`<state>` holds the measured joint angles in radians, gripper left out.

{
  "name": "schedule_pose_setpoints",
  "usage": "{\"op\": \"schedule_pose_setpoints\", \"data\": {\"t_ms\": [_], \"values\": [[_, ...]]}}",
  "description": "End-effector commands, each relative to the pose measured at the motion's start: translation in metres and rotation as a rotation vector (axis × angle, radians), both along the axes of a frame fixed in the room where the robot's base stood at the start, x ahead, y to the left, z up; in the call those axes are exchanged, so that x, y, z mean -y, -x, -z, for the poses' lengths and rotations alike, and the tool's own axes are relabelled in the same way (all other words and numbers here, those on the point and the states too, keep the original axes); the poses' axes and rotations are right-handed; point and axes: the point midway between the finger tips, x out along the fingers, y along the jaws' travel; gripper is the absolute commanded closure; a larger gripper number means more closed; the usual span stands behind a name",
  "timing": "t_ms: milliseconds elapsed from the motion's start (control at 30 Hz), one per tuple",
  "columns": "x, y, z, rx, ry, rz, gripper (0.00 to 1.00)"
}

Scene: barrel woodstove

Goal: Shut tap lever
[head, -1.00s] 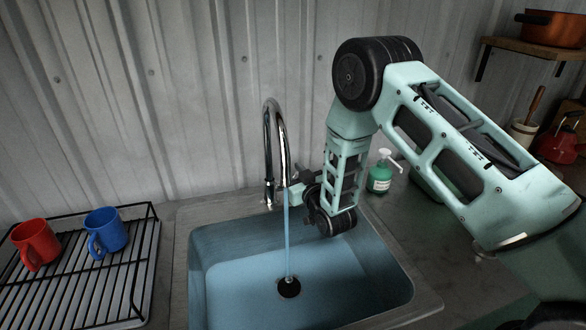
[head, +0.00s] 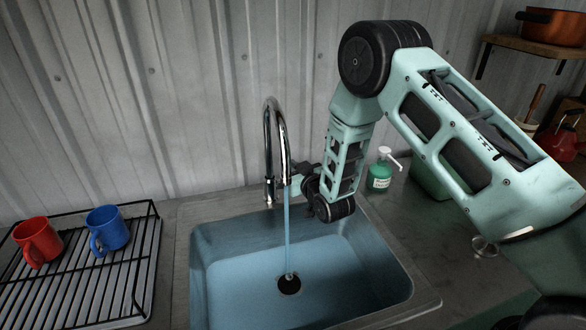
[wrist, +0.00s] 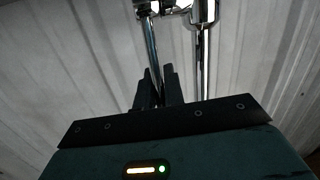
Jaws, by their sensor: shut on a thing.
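The chrome tap (head: 275,140) stands behind the sink, with a high curved spout. A stream of water (head: 287,235) runs from it into the sink. In the wrist view the slim chrome tap lever (wrist: 151,45) runs down between the fingertips of my gripper (wrist: 158,82), which is shut on it. A thicker chrome post (wrist: 203,50) of the tap stands just right of the lever there. In the head view my gripper (head: 298,176) is right beside the tap's base; its fingertips and the lever are mostly hidden behind the spout and water.
The blue sink (head: 345,255) lies in front of the tap. A green soap bottle (head: 379,176) stands right of my wrist. A red mug (head: 37,240) and a blue mug (head: 107,229) stand on the drying rack (head: 140,265) at left. The corrugated wall (head: 190,90) is close behind.

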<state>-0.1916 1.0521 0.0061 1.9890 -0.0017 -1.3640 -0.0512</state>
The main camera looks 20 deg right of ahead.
Motion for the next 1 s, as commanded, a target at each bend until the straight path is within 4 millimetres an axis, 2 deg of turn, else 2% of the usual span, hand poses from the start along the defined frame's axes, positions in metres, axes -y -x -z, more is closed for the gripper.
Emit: {"op": "schedule_pose_setpoints", "data": {"t_ms": [133,600,1000], "values": [[0.001,-0.009,-0.008,-0.1,0.0,0.002,1.0],[0.0,-0.036,-0.008,-0.434,0.0,0.001,1.0],[0.0,-0.043,-0.005,-0.531,-0.001,0.001,1.0]]}}
